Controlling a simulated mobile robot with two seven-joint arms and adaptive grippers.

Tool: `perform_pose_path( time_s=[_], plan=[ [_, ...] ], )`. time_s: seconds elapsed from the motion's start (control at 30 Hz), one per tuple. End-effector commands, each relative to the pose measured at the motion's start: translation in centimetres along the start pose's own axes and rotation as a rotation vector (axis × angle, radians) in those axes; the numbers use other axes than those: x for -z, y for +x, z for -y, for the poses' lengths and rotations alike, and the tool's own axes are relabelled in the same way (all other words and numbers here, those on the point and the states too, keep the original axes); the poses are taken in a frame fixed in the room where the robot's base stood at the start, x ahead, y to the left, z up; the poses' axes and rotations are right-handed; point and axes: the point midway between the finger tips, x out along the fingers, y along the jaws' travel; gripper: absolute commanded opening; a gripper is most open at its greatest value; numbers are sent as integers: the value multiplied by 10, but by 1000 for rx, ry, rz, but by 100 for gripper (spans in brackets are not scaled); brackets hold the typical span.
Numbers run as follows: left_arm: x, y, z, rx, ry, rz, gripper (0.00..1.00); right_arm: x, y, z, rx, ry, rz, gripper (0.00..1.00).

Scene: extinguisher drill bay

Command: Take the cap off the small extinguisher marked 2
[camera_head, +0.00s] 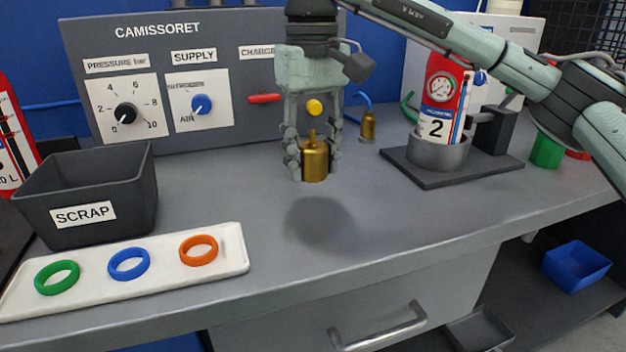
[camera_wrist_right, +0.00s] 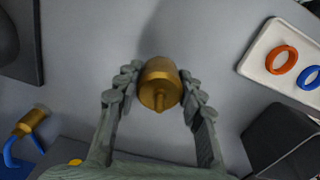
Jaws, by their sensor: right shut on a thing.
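My right gripper (camera_head: 305,160) is shut on a brass cap (camera_head: 315,163) with a narrow stem on top. It holds the cap upright above the middle of the bench, with a shadow beneath. In the right wrist view, the fingers (camera_wrist_right: 155,92) grip the cap (camera_wrist_right: 160,78) from both sides. The small red extinguisher (camera_head: 436,128) marked 2 stands upright in a grey round holder (camera_head: 438,152) on a dark base plate, to the right of the gripper. It has a gauge on its front. Its top is hidden behind my right arm. My left gripper is not in view.
A black scrap bin (camera_head: 100,190) and a white tray (camera_head: 130,285) with green, blue and orange rings are at the left. A brass fitting (camera_head: 368,126) on a blue hose is behind the gripper. The front middle of the bench is clear.

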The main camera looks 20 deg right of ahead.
Motion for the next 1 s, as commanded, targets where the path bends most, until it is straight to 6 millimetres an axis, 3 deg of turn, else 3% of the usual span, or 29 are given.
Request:
perform_pose_path(
  time_s=[0.33,0.77,0.8,0.93,1.0],
  plan=[
    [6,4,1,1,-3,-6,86,0,38,-1,1,-1,1,4],
    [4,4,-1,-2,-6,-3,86,0,44,0,1,-1,-1,4],
    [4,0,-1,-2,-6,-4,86,0,43,0,1,-1,-1,43],
    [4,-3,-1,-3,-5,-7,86,0,43,0,1,-1,-1,59],
    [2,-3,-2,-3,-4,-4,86,0,43,0,1,-1,-1,59]
  ],
)
